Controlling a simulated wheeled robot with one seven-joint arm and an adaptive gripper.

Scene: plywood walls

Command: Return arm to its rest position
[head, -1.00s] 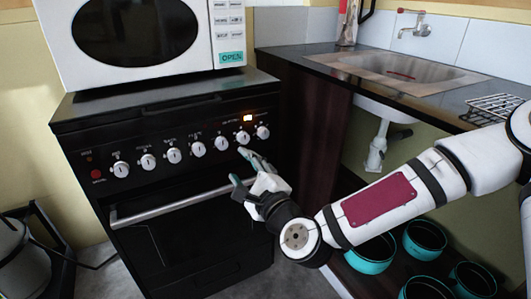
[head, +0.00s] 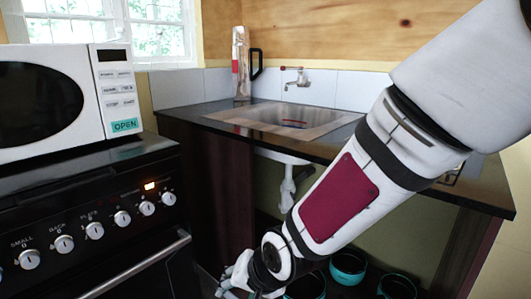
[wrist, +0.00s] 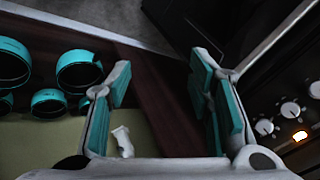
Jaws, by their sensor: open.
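My arm (head: 340,200) is white with a dark red panel and reaches from the upper right down to the lower middle of the head view. My gripper (head: 228,288) is at the bottom edge there, partly cut off, in front of the dark cabinet side and right of the stove. In the wrist view my gripper (wrist: 158,95) shows its teal-padded fingers spread apart. Nothing is between them.
The black stove (head: 90,190) with white knobs stands left, a white microwave (head: 117,90) on it. Right is a dark counter (head: 400,150) with a sink (head: 285,120) and tap (head: 296,78). Teal-rimmed pots (head: 348,266) sit below; several show in the wrist view (wrist: 80,72).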

